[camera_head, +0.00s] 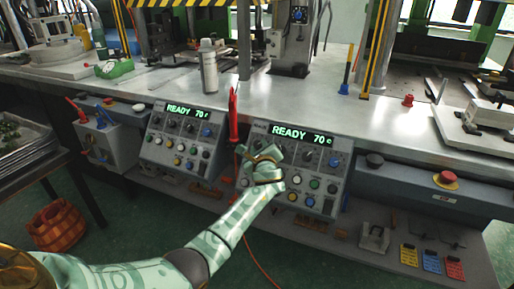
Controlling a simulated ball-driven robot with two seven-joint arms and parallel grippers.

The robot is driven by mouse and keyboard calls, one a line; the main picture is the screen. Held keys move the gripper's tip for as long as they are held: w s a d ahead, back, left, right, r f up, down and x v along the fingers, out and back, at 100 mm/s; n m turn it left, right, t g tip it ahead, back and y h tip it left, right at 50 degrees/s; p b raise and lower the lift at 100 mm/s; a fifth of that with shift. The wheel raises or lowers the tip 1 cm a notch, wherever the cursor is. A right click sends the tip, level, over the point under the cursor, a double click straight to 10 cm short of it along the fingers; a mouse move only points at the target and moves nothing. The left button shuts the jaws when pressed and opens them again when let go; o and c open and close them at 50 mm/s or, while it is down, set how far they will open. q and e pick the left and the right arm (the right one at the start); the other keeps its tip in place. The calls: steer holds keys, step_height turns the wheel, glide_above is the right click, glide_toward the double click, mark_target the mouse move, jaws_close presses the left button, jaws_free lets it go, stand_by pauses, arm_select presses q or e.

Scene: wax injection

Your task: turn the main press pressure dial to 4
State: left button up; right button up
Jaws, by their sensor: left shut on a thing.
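My left gripper (262,154) reaches in from the lower left to the left part of the right control panel (327,177). It is shut on a dial there, which the fingers mostly hide, so its setting cannot be read. The panel's green display (302,135) reads READY 70. Other knobs and several coloured buttons show to the right of the gripper, among them a blue knob (334,162). My right gripper is not in view.
A second control panel (181,142) with a like display stands to the left. A red tool (233,115) stands upright close beside my gripper. A spray can (208,66) is on the metal bench. A red stop button (447,177) sits at right.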

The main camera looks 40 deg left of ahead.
arm_select(q)
steer(key=shift+w+d+r+n+g, duration=0.1)
steer(key=shift+d+n+g, duration=0.05)
steer(key=shift+n+g, duration=0.8)
steer(key=shift+w+n+g, duration=0.1)
steer(key=shift+n+g, duration=0.35)
steer(key=shift+n, duration=0.8)
steer(key=n+g, duration=0.1)
steer(key=n, duration=0.1)
steer(key=n+g, duration=0.1)
steer(key=shift+w+r+g, duration=0.15)
steer(key=shift+r+g, duration=0.1)
steer(key=shift+g, duration=0.05)
steer(key=shift+w+r+n+g+h, duration=0.1)
steer(key=shift+n+g+h, duration=0.4)
steer(key=shift+n+g, duration=0.7)
steer(key=shift+n+t, duration=0.3)
steer(key=shift+n, duration=0.1)
steer(key=o, duration=1)
steer(key=shift+c, duration=0.2)
steer(key=shift+r, duration=0.15)
